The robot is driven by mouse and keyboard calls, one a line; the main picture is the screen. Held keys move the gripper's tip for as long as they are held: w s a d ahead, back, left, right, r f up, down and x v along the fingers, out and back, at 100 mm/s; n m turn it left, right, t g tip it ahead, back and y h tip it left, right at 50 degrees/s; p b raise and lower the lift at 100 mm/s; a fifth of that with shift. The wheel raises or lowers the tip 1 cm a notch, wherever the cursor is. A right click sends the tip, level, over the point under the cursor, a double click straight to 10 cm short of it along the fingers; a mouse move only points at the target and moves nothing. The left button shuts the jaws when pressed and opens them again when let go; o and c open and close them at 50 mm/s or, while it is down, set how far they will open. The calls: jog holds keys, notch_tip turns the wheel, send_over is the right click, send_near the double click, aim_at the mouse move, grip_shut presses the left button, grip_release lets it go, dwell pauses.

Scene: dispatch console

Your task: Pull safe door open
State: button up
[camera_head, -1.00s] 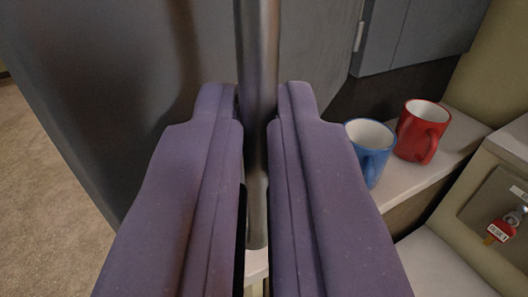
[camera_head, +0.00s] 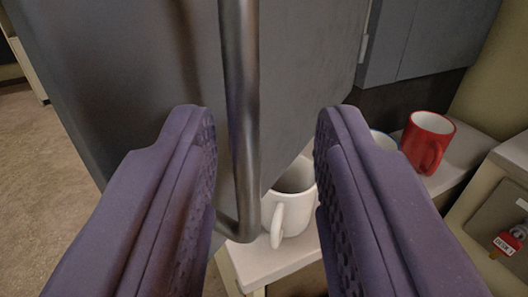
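The grey safe door (camera_head: 120,90) fills the left and middle of the view and stands swung out from the grey safe body (camera_head: 430,40) at the upper right. A vertical metal bar handle (camera_head: 242,110) runs down the door's face and bends back to the door at its lower end. My purple gripper (camera_head: 265,130) is open, with one finger on each side of the handle. There are clear gaps between both fingers and the bar, the wider one on the right.
A white mug (camera_head: 285,205) stands on the pale shelf (camera_head: 255,268) beyond the fingers. A red padlock (camera_head: 507,243) hangs at the right edge. Bare carpet (camera_head: 50,140) lies left.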

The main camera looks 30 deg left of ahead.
jog(key=p+v, duration=0.1)
jog(key=v, duration=0.5)
jog(key=shift+r, duration=0.2)
